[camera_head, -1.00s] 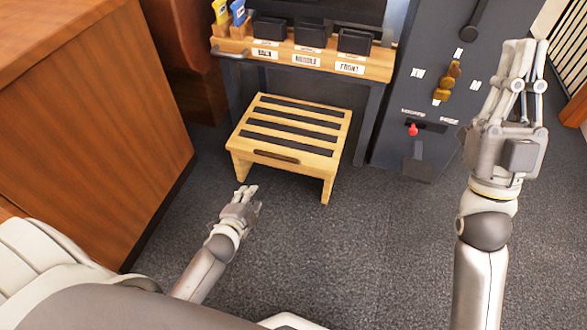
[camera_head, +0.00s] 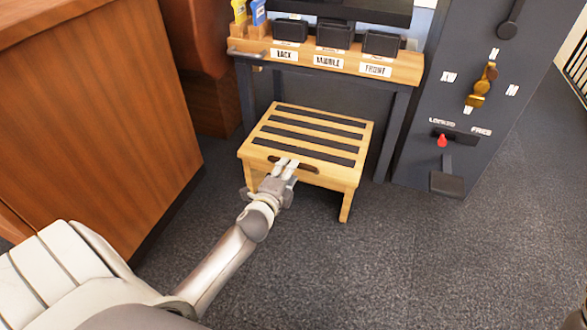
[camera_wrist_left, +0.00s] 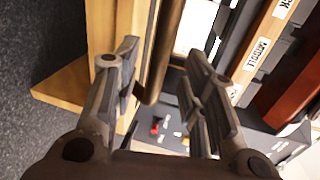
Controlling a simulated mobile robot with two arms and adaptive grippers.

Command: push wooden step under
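The wooden step (camera_head: 318,134), light wood with dark grip strips, stands upright on the carpet, partly under the front of the labelled bench (camera_head: 345,66). Its front board has a dark hand slot (camera_head: 312,169). My left gripper (camera_head: 285,168) is at this front board, its fingertips overlapping the slot; I cannot tell whether they touch. In the left wrist view, the fingers (camera_wrist_left: 160,85) are spread apart, with light wood of the step (camera_wrist_left: 115,25) beyond the left finger and a brown bar (camera_wrist_left: 167,40) showing between them.
A wooden cabinet (camera_head: 90,120) stands at the left. A dark panel (camera_head: 470,110) with a brass knob and red lever stands right of the bench. The carpet (camera_head: 420,260) in front and to the right is clear. Bench legs flank the space beneath.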

